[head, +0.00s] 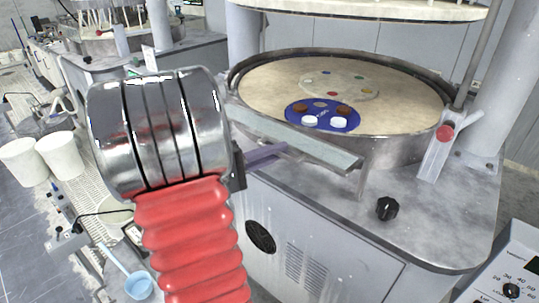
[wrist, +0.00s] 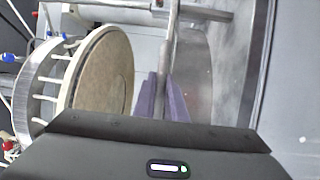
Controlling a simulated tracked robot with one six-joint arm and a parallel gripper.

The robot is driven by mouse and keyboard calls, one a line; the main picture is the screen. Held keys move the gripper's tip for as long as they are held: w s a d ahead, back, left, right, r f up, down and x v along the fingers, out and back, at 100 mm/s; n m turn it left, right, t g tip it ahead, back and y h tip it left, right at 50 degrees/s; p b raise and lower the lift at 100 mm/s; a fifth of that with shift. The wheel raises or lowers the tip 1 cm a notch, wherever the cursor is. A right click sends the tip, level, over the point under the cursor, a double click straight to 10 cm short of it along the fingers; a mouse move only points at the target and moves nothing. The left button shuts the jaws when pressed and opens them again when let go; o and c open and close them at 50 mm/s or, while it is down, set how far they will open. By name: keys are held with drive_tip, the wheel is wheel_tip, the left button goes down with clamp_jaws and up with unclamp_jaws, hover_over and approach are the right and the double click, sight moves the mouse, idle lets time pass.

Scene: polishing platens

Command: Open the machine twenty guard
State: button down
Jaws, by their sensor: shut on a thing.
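The machine's guard appears to be a flat grey metal bar (head: 310,140), sloping across the front of the round platen (head: 265,82) in the head view. My gripper (head: 282,148) has purple fingers that meet the bar from the front left. In the wrist view the purple fingers (wrist: 161,80) are closed around a thin grey bar (wrist: 171,45) that runs up between them to a crosspiece. The exact contact is partly hidden by the fingers. I cannot read a machine number.
White buckets (head: 60,154) and a blue ladle (head: 138,286) are at the left.

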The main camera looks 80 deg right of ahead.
drive_tip(key=shift+s+d+r, duration=0.1)
drive_tip(key=shift+r, duration=0.4)
drive_tip(key=c, duration=1.8)
unclamp_jaws()
drive_tip(key=v, duration=1.3)
drive_tip(key=shift+w+a+f, duration=0.15)
drive_tip(key=shift+w+a, duration=0.1)
drive_tip(key=shift+a, duration=0.05)
